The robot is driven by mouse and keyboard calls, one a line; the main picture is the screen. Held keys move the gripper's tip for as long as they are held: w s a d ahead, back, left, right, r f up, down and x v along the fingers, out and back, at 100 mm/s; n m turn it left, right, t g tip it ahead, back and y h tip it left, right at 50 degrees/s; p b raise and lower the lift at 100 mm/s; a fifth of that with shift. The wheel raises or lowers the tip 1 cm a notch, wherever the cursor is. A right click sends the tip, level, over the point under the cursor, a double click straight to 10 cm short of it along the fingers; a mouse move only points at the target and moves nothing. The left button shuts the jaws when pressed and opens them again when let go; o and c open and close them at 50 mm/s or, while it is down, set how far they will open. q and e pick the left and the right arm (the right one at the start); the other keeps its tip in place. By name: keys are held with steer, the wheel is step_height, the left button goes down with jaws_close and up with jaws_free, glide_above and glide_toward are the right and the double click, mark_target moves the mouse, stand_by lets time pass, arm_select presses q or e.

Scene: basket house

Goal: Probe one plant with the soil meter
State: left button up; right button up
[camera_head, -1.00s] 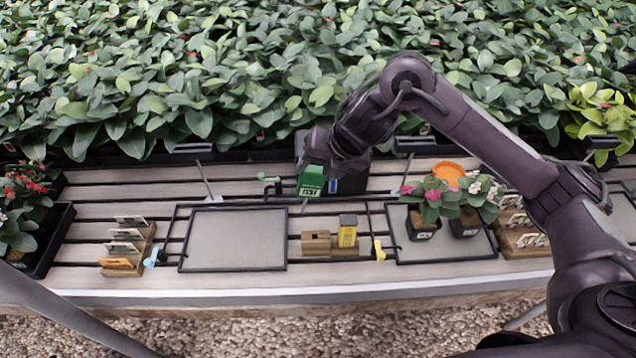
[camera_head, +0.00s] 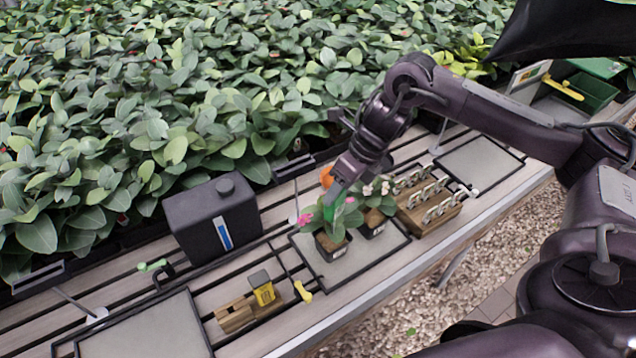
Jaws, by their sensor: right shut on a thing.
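My right gripper (camera_head: 341,182) is shut on the green soil meter (camera_head: 331,203), which points down among the leaves of the pink-flowered potted plant (camera_head: 333,243). The meter is mostly hidden by the gripper and leaves; I cannot tell whether its tip is in the soil. A second potted plant (camera_head: 372,222) with pale flowers stands just right of it. Both dark pots are on a grey tray (camera_head: 352,268). My left gripper is out of view.
A black canister (camera_head: 212,222) with a blue-and-white stripe stands behind and left. A wooden rack of labels (camera_head: 430,205) is close on the right. Another grey tray (camera_head: 145,330) at lower left is empty in the visible part. Dense foliage (camera_head: 200,100) lines the back.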

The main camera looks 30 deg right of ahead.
mark_target(344, 200)
steer(key=shift+s+d+f, duration=0.1)
steer(key=shift+s+d, duration=0.05)
steer(key=shift+d, duration=0.4)
steer(key=shift+d+f, duration=0.1)
steer(key=shift+d, duration=0.1)
steer(key=shift+s+f, duration=0.1)
steer(key=shift+f, duration=0.05)
steer(key=shift+s+f+b, duration=0.1)
steer(key=shift+f+b, duration=0.4)
steer(key=shift+b, duration=0.15)
steer(key=shift+f+b, duration=0.5)
steer(key=shift+f, duration=0.4)
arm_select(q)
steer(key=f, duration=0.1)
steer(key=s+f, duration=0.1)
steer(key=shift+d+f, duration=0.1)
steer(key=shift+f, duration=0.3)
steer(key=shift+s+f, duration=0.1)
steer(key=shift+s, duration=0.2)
arm_select(e)
steer(key=shift+d, duration=0.1)
